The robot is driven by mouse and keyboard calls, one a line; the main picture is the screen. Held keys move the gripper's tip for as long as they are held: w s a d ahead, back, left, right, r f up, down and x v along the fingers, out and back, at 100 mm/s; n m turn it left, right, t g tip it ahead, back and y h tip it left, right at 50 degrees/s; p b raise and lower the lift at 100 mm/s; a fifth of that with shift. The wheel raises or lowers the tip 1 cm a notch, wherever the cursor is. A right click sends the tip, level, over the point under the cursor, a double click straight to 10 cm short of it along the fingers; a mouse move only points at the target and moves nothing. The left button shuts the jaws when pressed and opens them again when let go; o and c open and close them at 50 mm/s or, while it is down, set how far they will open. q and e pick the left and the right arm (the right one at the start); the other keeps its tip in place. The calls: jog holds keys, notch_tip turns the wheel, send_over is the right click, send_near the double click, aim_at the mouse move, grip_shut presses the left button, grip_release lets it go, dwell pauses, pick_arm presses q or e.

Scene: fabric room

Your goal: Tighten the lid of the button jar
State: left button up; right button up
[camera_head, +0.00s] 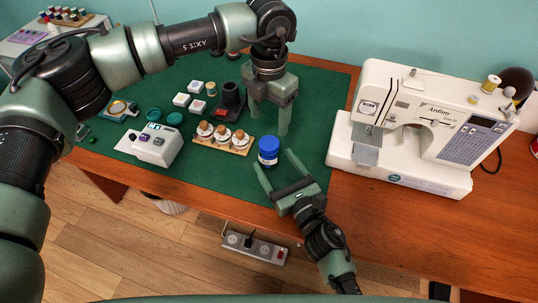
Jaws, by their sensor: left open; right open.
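I cannot tell how tightly the lid sits. My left gripper (268,127) points down, open and empty, above and behind the jar. My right gripper (276,170) reaches in from the lower right. It is open, with its two fingers pointing toward the jar from the front. I cannot tell whether they touch the jar.
A wooden rack (239,144) with several corked jars stands close left of the jar. A white sewing machine (410,125) stands at the right. The green mat (225,180) is bare toward the front.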

aim_at(274, 160)
jog(key=shift+x, duration=2)
grip_shut()
